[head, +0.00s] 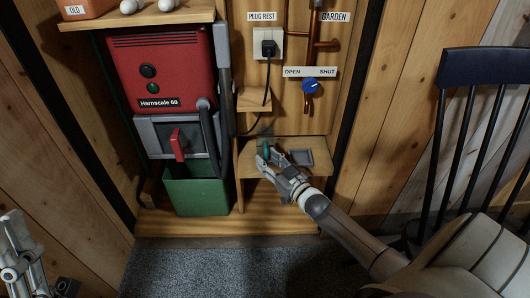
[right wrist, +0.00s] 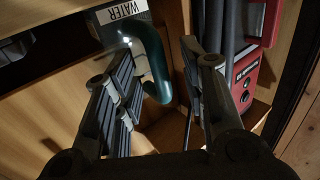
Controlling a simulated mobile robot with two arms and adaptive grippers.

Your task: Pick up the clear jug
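The clear jug (right wrist: 122,15) shows in the right wrist view with a "WATER" label and a curved teal handle (right wrist: 154,66). In the head view only a small teal part of the jug (head: 267,147) is made out, on the low wooden shelf; its clear body is hard to see. My right gripper (head: 271,161) is at the shelf, open, and it also shows in the right wrist view (right wrist: 158,98). The handle appears between its two fingers, with gaps on both sides. My left gripper (head: 22,252) is at the lower left, away from the jug; its opening is unclear.
A red machine (head: 160,70) with a green bin (head: 195,192) below stands left of the shelf. A blue valve knob (head: 311,86) and a plugged socket (head: 268,45) are above. A dark chair (head: 485,67) stands right.

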